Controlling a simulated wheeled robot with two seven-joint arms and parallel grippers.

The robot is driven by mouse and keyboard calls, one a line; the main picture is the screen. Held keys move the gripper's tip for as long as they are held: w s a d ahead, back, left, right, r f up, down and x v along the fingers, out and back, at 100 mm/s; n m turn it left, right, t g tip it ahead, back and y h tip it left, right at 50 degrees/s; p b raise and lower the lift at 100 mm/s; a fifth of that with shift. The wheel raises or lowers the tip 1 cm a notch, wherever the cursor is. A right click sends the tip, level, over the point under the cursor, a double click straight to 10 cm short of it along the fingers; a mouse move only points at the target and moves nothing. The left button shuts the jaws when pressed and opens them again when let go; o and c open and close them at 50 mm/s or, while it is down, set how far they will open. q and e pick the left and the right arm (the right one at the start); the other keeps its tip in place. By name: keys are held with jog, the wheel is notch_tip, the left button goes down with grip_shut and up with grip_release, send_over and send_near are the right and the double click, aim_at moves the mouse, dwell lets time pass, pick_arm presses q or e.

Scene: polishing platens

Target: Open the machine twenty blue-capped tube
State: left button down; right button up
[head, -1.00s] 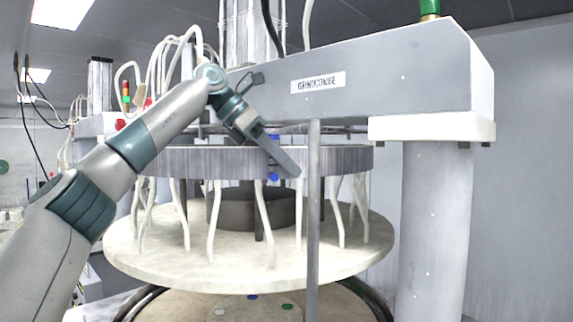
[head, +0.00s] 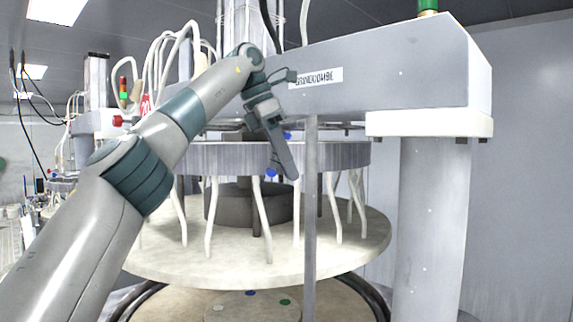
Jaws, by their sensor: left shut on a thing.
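The machine's large grey ring (head: 335,158) has white tubes hanging below it, over a pale round platen (head: 330,250). A blue part (head: 271,172) shows at the ring's lower edge, beside my left gripper and near the top of one white tube (head: 262,215). A second blue part (head: 287,135) shows higher, at the ring's top edge. My left gripper (head: 289,172) reaches down in front of the ring, tilted, and is shut on a blue-capped part. The fingers hide much of that part. My right gripper is not in view.
A thin grey post (head: 312,210) stands close to the right of my left gripper. A grey beam (head: 420,75) with a nameplate spans above, on a thick column (head: 435,220). A red 20 sign (head: 146,104) shows behind my arm. White hoses (head: 180,50) loop at upper left.

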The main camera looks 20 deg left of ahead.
pick_arm(q)
jog(key=c, duration=1.9)
grip_release()
jog(key=shift+r, duration=0.1)
jog(key=shift+v, duration=1.8)
jog(key=shift+s+a+r, duration=0.1)
jog(key=shift+r, duration=0.3)
jog(key=shift+s+a+r, duration=0.1)
jog(key=shift+s+a, duration=0.05)
jog(key=shift+a, duration=0.05)
jog(key=shift+s+a, duration=1.15)
jog(key=shift+a, duration=0.4)
jog(key=shift+s+a, duration=1.2)
jog(key=shift+a, duration=0.35)
jog(key=shift+s+a, duration=1.15)
jog(key=shift+a, duration=0.4)
